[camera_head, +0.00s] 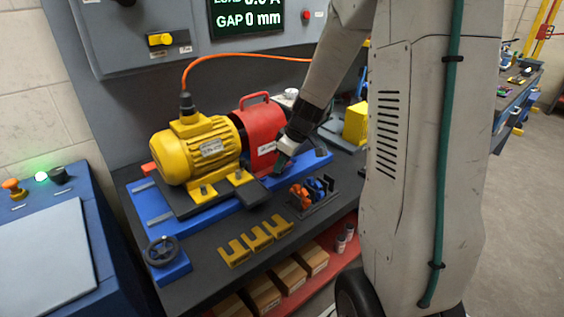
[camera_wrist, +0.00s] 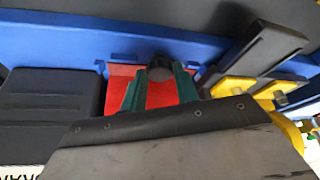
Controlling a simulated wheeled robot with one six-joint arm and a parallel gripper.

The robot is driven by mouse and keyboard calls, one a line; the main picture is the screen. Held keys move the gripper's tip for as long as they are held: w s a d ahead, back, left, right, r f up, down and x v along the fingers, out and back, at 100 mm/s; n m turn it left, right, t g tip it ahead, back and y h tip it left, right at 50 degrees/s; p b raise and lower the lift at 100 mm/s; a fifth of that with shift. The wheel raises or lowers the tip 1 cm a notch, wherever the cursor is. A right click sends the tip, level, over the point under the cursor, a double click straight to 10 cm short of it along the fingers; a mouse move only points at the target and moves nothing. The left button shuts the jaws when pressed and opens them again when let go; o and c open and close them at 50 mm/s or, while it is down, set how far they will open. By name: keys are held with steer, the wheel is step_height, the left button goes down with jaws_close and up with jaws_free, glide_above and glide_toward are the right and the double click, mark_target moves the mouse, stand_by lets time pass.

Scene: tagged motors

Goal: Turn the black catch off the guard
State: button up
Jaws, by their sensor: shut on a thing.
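The red guard (camera_head: 262,122) with its handle stands on the blue base to the right of the yellow motor (camera_head: 198,150). In the wrist view the guard's red surface (camera_wrist: 121,77) shows behind the fingers. My gripper (camera_head: 280,166) reaches down at the guard's front right side. In the wrist view my gripper (camera_wrist: 159,82) has its green fingers on either side of the round black catch (camera_wrist: 160,68), closed on it. In the head view the catch is hidden by my gripper.
A rack of orange and blue parts (camera_head: 313,191) stands in front of the guard. Yellow forked plates (camera_head: 259,238) and a handwheel (camera_head: 163,251) are along the bench front. An orange cable (camera_head: 235,59) arches behind the guard. The display (camera_head: 246,18) reads GAP 0 mm.

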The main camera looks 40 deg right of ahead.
steer(key=shift+w+d+n+g+y, duration=0.1)
steer(key=shift+n+g+y, duration=0.2)
steer(key=shift+n, duration=0.65)
steer(key=shift+d+n+g+y, duration=0.1)
steer(key=shift+n+y, duration=0.3)
steer(key=shift+n, duration=0.55)
steer(key=shift+a, duration=0.1)
steer(key=o, duration=1)
steer(key=v, duration=0.7)
steer(key=shift+r, duration=0.4)
